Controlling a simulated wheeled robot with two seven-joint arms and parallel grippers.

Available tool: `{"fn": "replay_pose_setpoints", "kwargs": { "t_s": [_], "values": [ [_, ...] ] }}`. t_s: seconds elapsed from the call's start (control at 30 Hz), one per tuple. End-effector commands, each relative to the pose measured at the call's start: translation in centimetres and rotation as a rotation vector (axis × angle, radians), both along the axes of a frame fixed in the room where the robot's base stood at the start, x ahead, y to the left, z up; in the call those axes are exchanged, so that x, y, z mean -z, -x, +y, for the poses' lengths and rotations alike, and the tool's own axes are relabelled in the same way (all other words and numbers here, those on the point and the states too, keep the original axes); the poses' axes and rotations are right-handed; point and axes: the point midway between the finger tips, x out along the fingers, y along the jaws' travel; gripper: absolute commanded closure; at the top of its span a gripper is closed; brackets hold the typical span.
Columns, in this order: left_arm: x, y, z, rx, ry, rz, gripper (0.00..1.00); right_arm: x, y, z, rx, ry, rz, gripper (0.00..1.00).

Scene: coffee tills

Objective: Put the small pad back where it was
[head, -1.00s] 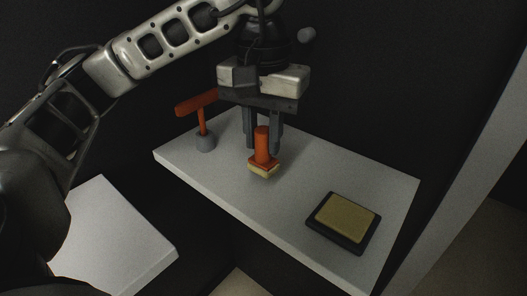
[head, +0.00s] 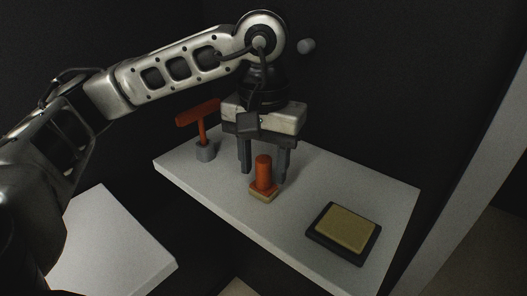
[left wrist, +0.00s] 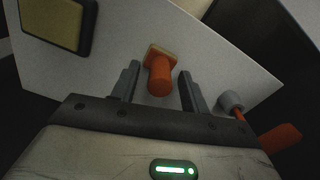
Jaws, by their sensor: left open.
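The small pad (head: 263,195) is a pale yellowish block with an orange upright handle (head: 263,170), standing on the light grey counter (head: 215,190). It also shows in the left wrist view (left wrist: 160,75). My left gripper (head: 264,177) is open above and around the handle, pointing down. In the left wrist view its two fingers (left wrist: 159,68) stand either side of the handle with a gap on each side. A larger yellowish pad (head: 347,228) lies in a black tray (head: 321,239) at the right of the counter. My right gripper is out of view.
A T-shaped orange handle (head: 197,112) stands on a grey base (head: 205,152) at the counter's left. A second light surface (head: 110,245) lies lower left. Dark walls close the back. The counter between the small pad and the tray is clear.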

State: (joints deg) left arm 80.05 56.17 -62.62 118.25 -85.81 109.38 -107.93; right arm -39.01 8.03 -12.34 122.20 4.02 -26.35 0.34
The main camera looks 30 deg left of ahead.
Motion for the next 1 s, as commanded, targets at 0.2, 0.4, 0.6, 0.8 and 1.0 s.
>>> {"fn": "replay_pose_setpoints", "kwargs": {
  "t_s": [0.2, 0.4, 0.6, 0.8, 1.0],
  "values": [
    [-2.6, -0.1, -0.1, 0.001, 0.002, -0.005, 0.55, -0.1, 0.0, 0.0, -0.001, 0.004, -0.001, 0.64],
    [-7.6, -0.1, 0.0, -0.001, 0.000, -0.008, 0.55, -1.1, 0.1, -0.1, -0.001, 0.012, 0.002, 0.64],
    [-10.9, 0.0, 0.0, -0.001, -0.001, -0.004, 0.55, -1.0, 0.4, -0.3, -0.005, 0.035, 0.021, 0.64],
    [-12.2, 0.0, 0.0, 0.000, 0.000, -0.001, 0.55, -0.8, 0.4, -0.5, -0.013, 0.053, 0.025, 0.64],
    [-12.2, 0.0, 0.0, 0.000, 0.000, 0.000, 0.55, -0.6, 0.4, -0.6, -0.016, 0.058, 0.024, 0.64]
  ]
}}
